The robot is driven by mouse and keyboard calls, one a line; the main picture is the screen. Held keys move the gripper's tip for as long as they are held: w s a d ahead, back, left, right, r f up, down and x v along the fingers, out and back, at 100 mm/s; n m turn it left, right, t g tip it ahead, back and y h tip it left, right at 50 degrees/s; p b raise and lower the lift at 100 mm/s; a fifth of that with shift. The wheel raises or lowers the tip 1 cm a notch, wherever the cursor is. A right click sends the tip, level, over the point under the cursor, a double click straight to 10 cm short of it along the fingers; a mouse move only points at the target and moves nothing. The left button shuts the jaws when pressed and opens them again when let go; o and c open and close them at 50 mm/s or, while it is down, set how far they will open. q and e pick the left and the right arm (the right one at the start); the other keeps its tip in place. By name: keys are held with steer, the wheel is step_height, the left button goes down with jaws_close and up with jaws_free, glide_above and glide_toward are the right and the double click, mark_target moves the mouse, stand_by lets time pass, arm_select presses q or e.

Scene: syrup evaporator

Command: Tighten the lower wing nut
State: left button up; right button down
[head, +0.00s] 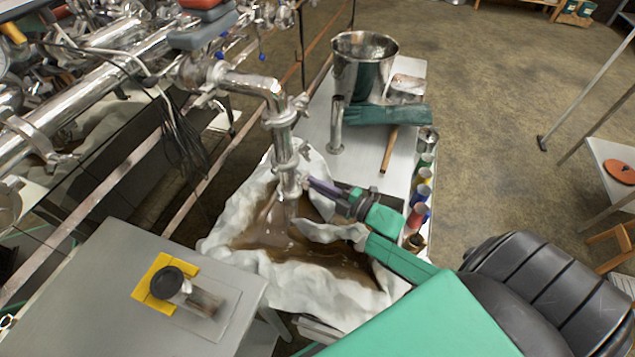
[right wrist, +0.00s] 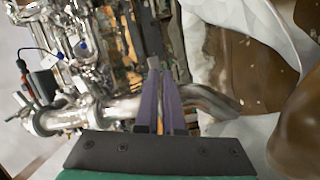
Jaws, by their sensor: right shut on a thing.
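A shiny steel pipe (head: 283,140) bends down from the evaporator and ends above a cloth filled with brown syrup. It carries an upper clamp (head: 280,115) and a lower clamp (head: 286,163). My right gripper (head: 309,183) reaches in from the right, its purple fingers against the right side of the pipe just below the lower clamp. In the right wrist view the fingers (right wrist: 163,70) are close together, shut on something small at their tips. It sits where the lower wing nut belongs, but the fingers hide it. My left gripper is not in view.
The white cloth (head: 225,235) with syrup (head: 260,240) hangs under the pipe.

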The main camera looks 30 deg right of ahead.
steer(key=m, duration=0.3)
steer(key=m+p, duration=0.1)
steer(key=m, duration=0.3)
steer(key=a+m, duration=0.1)
steer(key=m, duration=0.3)
steer(key=shift+s+f, duration=0.15)
steer(key=shift+f, duration=0.1)
steer(key=shift+m, duration=0.4)
steer(key=shift+r+p, duration=0.1)
steer(key=shift+p, duration=0.2)
steer(key=c, duration=1.2)
jaws_free()
steer(key=shift+a, duration=0.1)
steer(key=v, duration=1.2)
steer(key=shift+b, duration=0.3)
